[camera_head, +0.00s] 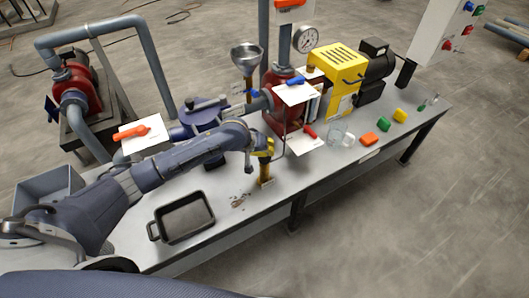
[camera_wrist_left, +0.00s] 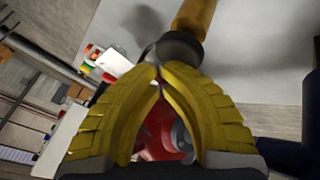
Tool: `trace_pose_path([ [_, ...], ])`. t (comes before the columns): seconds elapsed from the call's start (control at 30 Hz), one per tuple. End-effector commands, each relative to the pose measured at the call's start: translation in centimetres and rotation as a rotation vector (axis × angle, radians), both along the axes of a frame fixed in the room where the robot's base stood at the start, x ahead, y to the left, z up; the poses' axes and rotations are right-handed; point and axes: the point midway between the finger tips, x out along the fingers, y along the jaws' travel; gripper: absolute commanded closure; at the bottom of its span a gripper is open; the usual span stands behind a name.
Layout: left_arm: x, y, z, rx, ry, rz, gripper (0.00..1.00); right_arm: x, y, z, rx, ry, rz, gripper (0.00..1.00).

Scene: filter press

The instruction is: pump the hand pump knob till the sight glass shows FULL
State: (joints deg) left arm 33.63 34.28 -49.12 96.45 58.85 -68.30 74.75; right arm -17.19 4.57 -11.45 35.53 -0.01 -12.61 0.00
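The hand pump shows as a short yellow post (camera_head: 265,173) on the table top. In the left wrist view a dark round knob (camera_wrist_left: 180,48) sits at the end of a yellow rod (camera_wrist_left: 195,18). My left gripper (camera_head: 264,151) is at the top of the post. Its ribbed yellow fingers (camera_wrist_left: 158,72) have their tips nearly together, just below the knob in the picture, with a gap between them lower down. I cannot tell whether the tips touch the knob. No sight glass can be made out, and no FULL mark is readable. My right gripper is not in view.
A black tray (camera_head: 184,218) lies left of the post. A red-handled white plate (camera_head: 304,141), a glass beaker (camera_head: 337,132) and a yellow machine (camera_head: 340,78) are to the right.

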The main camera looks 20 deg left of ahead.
Motion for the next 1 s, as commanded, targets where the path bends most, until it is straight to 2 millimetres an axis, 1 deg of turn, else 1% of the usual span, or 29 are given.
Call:
trace_pose_path([
  [0.3, -0.1, 0.0, -0.5, 0.0, 0.003, 0.0, 1.0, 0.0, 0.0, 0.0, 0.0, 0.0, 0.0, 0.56],
  [0.63, -0.1, 0.0, -0.5, 0.001, 0.003, -0.001, 1.0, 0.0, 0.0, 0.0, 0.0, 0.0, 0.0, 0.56],
  [0.77, -0.1, 0.0, -0.1, 0.001, 0.002, -0.001, 1.0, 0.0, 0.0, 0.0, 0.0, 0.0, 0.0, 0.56],
  [1.0, 0.0, 0.0, 1.2, 0.002, 0.001, 0.0, 1.0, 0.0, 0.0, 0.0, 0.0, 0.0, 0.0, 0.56],
])
